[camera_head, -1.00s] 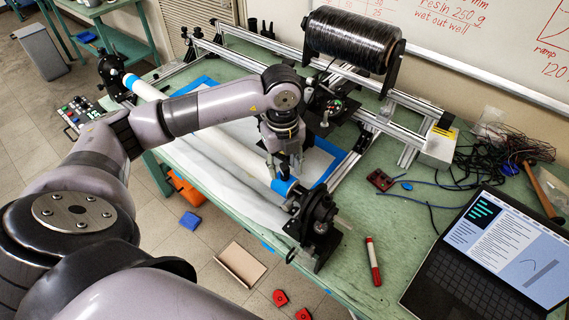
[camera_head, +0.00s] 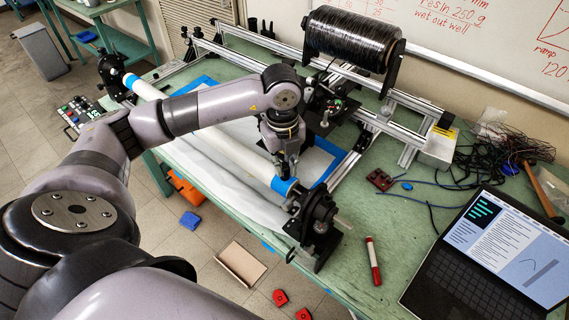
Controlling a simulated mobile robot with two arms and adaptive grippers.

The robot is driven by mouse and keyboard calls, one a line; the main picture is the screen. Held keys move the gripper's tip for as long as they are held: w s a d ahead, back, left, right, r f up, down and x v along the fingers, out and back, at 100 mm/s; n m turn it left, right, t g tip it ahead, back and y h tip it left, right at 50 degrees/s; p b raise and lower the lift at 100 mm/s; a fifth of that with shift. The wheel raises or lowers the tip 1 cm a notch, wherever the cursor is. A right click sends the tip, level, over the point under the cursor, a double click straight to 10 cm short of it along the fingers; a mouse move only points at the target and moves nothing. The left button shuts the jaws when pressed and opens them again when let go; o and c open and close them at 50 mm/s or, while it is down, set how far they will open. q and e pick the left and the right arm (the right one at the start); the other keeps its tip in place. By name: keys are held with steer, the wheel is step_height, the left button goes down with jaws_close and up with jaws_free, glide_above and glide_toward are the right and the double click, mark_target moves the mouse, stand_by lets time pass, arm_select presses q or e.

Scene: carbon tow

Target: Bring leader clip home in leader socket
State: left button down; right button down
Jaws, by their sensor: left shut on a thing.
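My left gripper (camera_head: 286,172) points down just above the blue band (camera_head: 284,185) at the near right end of the long white tube (camera_head: 220,145). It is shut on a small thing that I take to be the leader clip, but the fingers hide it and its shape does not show. I cannot make out the leader socket for certain; the gripper is close to the tube's end beside the black end mount (camera_head: 318,218). Whether the held thing touches the tube or the mount I cannot tell. My right gripper is not in view.
A black tow spool (camera_head: 350,40) sits on the aluminium rails behind my wrist. A dark red block (camera_head: 380,180), a red marker (camera_head: 373,262), tangled cables (camera_head: 510,145) and a laptop (camera_head: 500,255) lie to the right. The green bench is clear around the marker.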

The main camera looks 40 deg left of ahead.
arm_select(q)
steer(key=shift+s+d+f+b, duration=0.15)
steer(key=shift+s+f+b, duration=0.15)
steer(key=shift+f+b, duration=0.45)
stand_by(0.9)
steer(key=c, duration=1.5)
jaws_free()
steer(key=shift+w, duration=0.2)
steer(key=shift+w+r, duration=0.1)
steer(key=shift+r, duration=0.15)
steer(key=shift+r, duration=0.4)
steer(key=r, duration=1.1)
steer(key=shift+a, duration=0.3)
